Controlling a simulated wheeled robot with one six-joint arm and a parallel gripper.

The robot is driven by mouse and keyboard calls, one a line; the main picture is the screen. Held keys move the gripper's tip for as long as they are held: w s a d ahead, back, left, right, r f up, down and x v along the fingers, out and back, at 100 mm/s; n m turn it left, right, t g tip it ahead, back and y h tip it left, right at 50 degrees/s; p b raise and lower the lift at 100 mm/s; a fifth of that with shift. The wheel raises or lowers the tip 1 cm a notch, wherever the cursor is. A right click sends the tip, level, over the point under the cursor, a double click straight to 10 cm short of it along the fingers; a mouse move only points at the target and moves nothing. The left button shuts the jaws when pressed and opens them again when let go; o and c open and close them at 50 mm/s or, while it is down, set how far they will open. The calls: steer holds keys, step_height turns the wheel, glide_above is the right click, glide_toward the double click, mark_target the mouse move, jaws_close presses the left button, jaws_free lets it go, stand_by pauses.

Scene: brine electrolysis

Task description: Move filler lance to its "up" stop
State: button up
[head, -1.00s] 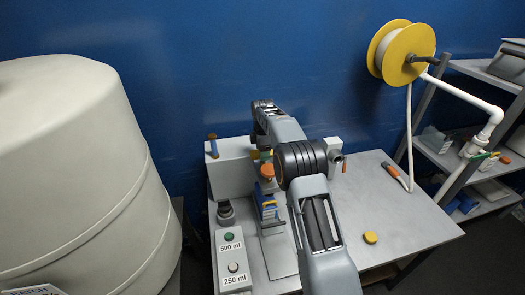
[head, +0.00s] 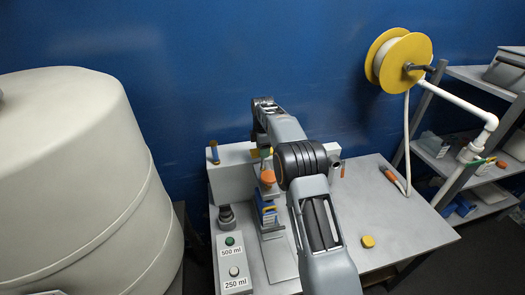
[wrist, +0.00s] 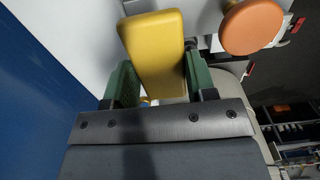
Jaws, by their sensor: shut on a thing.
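In the wrist view, my gripper (wrist: 160,78) has its two green fingers shut on a yellow block-shaped handle (wrist: 155,45), one finger on each side. A small yellow part also shows beside my wrist in the head view (head: 264,153), mostly hidden by my arm. I take this handle to be that of the filler lance; the lance itself is hidden. An orange round knob (wrist: 254,26) is close by, to the right in the wrist view; in the head view the knob (head: 267,177) is above a blue part of the filling station (head: 232,178).
A button box (head: 234,262) labelled 500 ml and 250 ml stands at the bench front. A large pale tank (head: 75,180) fills the left. A yellow hose reel (head: 400,60) and shelves are at right. The bench's right half (head: 385,225) is mostly clear, with a small yellow piece.

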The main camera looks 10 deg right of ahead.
steer(key=shift+w+r, duration=0.1)
steer(key=shift+r, duration=0.15)
steer(key=o, duration=1.1)
steer(key=shift+c, duration=0.2)
steer(key=shift+o, duration=1.1)
step_height(320, 180, up, 12)
steer(key=shift+p, duration=0.35)
